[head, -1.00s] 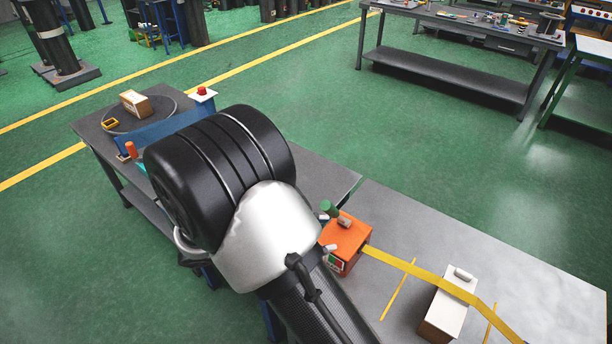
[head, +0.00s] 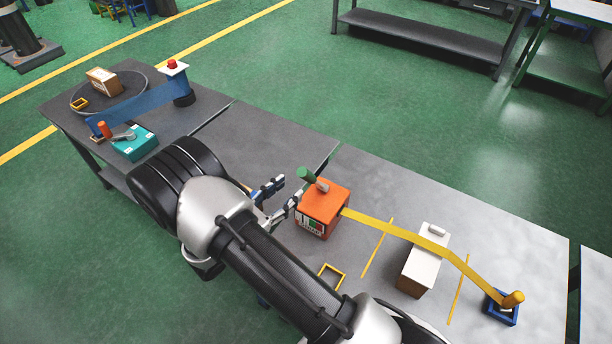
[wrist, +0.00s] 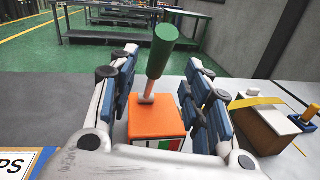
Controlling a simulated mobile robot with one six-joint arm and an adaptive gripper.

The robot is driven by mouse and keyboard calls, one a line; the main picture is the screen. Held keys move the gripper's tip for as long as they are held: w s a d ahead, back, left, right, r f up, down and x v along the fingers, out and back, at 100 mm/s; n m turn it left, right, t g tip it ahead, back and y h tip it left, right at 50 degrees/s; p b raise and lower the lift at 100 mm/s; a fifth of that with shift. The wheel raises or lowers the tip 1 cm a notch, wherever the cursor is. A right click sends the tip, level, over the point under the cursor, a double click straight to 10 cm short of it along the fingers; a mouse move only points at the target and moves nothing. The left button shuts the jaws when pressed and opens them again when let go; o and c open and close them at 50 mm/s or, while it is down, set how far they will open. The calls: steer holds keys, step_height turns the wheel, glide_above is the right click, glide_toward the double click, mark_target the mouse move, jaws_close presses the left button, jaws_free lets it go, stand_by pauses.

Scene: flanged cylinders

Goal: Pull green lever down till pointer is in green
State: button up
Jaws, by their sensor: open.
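The green lever (head: 307,175) stands up on top of an orange box (head: 325,206) on the grey table. In the wrist view the lever's green grip (wrist: 162,50) tilts a little right on a pale stem. A gauge with white, green and red parts is on the box's front face (head: 309,225); I cannot make out its pointer. My gripper (head: 284,194) is open just left of the box in the head view. In the wrist view my open gripper (wrist: 160,92) has its fingers on either side of the lever, apart from it.
A yellow strip (head: 395,231) runs right from the box past a white-topped block (head: 424,260) to a blue base with a yellow post (head: 502,308). A teal box with an orange-tipped lever (head: 134,143) and a red button post (head: 175,80) stand at left. A yellow frame (head: 331,277) lies nearby.

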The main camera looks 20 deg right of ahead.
mark_target(306, 176)
steer(key=x, duration=0.8)
steer(key=shift+d+b, duration=0.15)
steer(key=shift+b, duration=0.15)
jaws_close()
stand_by(0.3)
